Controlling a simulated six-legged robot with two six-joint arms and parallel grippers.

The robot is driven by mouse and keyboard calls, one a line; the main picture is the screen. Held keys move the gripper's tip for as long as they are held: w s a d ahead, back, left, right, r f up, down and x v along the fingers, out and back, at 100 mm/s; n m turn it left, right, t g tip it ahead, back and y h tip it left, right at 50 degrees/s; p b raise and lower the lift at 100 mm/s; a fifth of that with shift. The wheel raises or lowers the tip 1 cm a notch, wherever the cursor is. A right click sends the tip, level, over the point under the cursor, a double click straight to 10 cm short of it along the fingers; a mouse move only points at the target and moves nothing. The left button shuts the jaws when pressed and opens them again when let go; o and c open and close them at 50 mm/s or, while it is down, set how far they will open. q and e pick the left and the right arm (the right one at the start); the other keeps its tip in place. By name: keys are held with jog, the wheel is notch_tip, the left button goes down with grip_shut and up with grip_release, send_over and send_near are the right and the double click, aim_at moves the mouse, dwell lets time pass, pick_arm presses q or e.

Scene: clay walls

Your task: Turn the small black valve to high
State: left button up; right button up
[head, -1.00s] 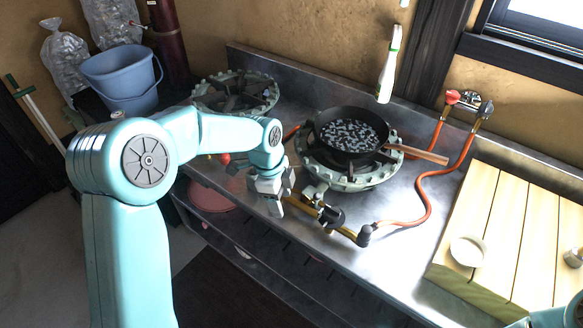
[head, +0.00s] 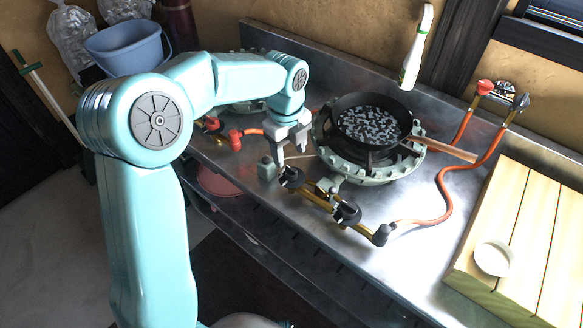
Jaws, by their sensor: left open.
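Two black valve knobs sit on the brass gas pipe in front of the right burner. The smaller-looking black valve (head: 291,177) is at the pipe's left end, and a larger black knob (head: 346,214) is to its right. My left gripper (head: 290,156) is open, pointing down, just above and behind the left knob. Its fingers are close to that knob; I cannot tell whether they touch it. Nothing shows between the fingers. My right gripper is out of view.
A black pan (head: 368,124) with dark and pale pieces sits on the right burner (head: 372,178). An orange hose (head: 447,200) curves across the steel counter. A wooden board (head: 520,240) bearing a white cup (head: 493,258) is at right.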

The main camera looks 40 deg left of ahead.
aim_at(291, 169)
pick_arm(q)
notch_tip(291, 169, down, 6)
jog(key=shift+w+f, duration=0.1)
jog(key=shift+f, duration=0.1)
jog(key=shift+w+d+f, duration=0.1)
jog(key=shift+w+f, duration=0.1)
jog(key=shift+f, duration=0.35)
jog(key=shift+s, duration=0.1)
jog(key=shift+r, duration=0.1)
jog(key=shift+c, duration=0.3)
jog(key=c, duration=1)
